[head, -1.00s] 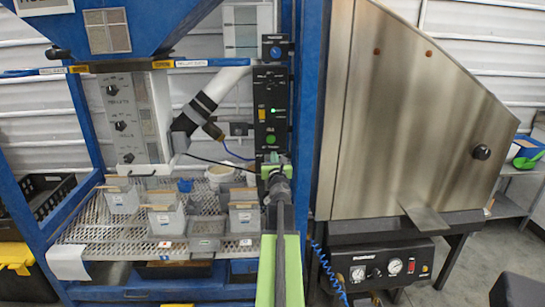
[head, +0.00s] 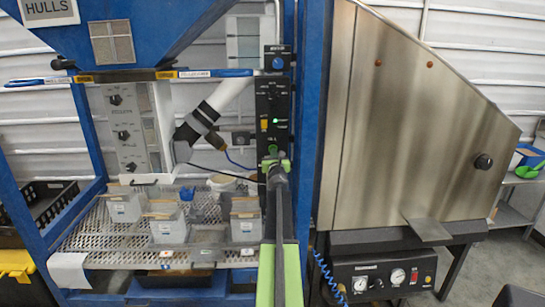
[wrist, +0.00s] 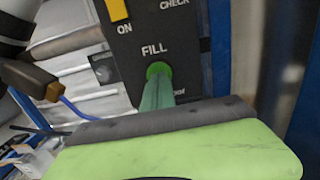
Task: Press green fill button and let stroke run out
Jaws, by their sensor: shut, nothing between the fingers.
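The green FILL button (wrist: 158,69) is round and sits under the white word FILL on a black control panel (wrist: 185,45). In the head view the same panel (head: 264,103) stands upright with a small lit green lamp (head: 275,121). My gripper (wrist: 157,84) is shut and empty, its green fingertips overlapping the lower part of the button in the wrist view. I cannot tell whether they press it or stop just short. In the head view my gripper (head: 273,156) covers the button's place.
A yellow ON switch (wrist: 117,10) sits above and left of FILL. A blue post (head: 302,130) and a steel cabinet (head: 410,130) stand to the right.

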